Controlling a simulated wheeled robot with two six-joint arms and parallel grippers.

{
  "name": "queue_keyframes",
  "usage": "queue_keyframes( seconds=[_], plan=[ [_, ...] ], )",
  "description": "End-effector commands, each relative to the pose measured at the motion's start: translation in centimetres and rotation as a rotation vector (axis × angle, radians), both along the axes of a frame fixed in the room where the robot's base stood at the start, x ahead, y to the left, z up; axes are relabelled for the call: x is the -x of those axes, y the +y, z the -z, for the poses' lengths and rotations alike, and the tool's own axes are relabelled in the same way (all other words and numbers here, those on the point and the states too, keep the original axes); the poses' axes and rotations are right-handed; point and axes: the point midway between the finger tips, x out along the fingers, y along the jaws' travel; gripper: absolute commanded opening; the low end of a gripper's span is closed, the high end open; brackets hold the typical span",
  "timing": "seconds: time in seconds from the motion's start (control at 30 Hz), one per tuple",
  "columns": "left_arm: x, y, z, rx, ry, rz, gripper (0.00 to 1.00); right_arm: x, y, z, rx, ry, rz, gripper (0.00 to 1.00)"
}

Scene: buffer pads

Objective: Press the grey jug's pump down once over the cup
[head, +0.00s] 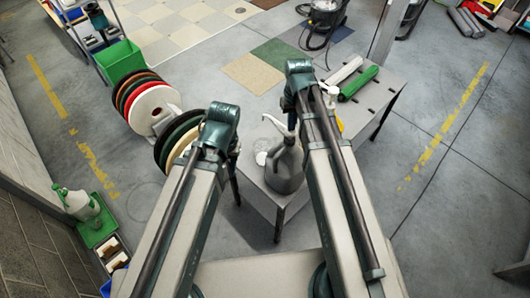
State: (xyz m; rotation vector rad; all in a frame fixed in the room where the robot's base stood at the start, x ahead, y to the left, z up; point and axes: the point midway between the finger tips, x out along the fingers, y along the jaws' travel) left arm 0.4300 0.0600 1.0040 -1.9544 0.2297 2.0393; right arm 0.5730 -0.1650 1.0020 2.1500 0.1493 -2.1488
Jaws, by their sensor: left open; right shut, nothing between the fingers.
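The grey jug (286,172) stands upright on the near left part of the grey table (260,192). Its white pump (281,127) rises from the top, with the spout pointing up and left. A small white round thing (261,158), which looks like the cup, sits just left of the jug. My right arm covers the jug's right edge. My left arm passes to the left of the table. The fingers of both grippers are hidden behind my arm links, so I cannot see whether either touches anything.
A green roll (359,83) and a white roll (344,70) lie at the table's back right. A bottle with yellow (340,126) shows partly beside my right arm. A rack of coloured discs (153,110) stands left of the table. Open floor lies to the right.

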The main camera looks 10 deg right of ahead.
Motion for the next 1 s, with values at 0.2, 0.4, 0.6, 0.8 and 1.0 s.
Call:
queue_keyframes(
  seconds=[0.2,0.4,0.6,0.8,1.0],
  plan=[
    [0.0,0.0,-0.6,0.000,0.000,0.000,0.42,0.1,0.0,-0.6,-0.001,0.002,0.000,0.00],
    [0.0,0.0,-2.3,0.000,0.000,0.000,0.42,0.1,0.0,-2.3,-0.001,0.002,0.000,0.00],
    [0.0,0.0,-4.1,0.000,0.000,0.000,0.42,0.1,0.0,-4.0,-0.001,0.002,0.000,0.00],
    [0.0,0.0,-4.5,0.000,0.000,0.000,0.42,0.0,0.0,-4.5,0.000,0.001,0.000,0.00],
    [0.0,0.0,-4.4,0.000,0.000,0.000,0.42,0.0,0.0,-4.4,0.000,0.000,0.000,0.00]
  ],
)
